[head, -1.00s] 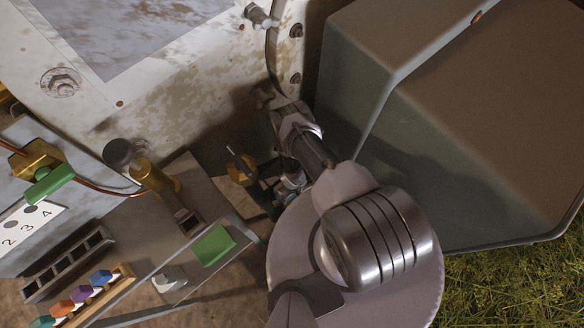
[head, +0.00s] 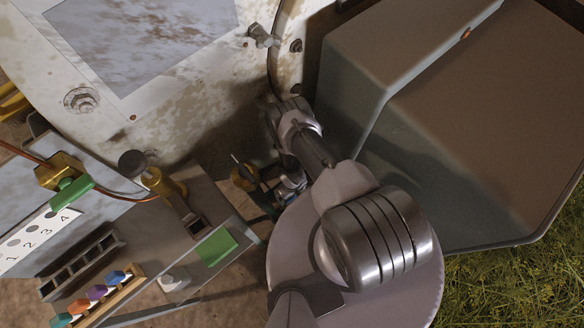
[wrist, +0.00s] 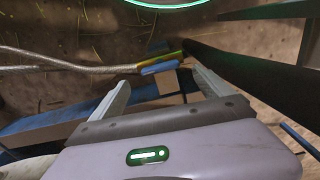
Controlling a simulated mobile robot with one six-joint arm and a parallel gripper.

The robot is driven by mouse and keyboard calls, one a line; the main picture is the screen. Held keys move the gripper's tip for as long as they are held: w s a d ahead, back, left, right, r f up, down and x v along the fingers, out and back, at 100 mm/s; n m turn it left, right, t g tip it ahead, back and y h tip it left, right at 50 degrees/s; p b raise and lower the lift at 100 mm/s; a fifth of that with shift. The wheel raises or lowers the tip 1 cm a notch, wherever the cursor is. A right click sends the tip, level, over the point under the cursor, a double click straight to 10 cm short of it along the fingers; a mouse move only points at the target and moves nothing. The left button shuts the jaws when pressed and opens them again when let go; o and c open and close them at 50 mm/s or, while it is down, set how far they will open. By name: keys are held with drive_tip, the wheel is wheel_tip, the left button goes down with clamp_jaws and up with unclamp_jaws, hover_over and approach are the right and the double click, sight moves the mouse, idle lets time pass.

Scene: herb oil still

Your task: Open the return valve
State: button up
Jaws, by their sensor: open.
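In the wrist view, a small valve with a blue handle (wrist: 160,66) and a yellow brass-like body sits at the end of a pale braided hose. I take it for the return valve, but no label shows. My gripper (wrist: 160,78) is open, its two fingers spread on either side of the blue handle in the picture. The handle appears beyond the fingertips; I cannot tell whether they touch. In the head view, my gripper (head: 287,188) is partly hidden by my arm, beside a brass fitting with a dark lever (head: 244,174).
A green-handled brass valve (head: 70,188) and a dark-knobbed brass fitting (head: 150,175) are on the left bench. A green pad (head: 216,247) and a rack of coloured pieces (head: 100,297) are near the front. A large grey casing (head: 400,150) blocks the right. A dark pipe (wrist: 240,70) passes close to the right finger.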

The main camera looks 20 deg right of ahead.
sight(292, 198)
wheel_tip(292, 198, up, 12)
drive_tip(key=p, duration=0.8)
drive_tip(key=shift+r, duration=0.15)
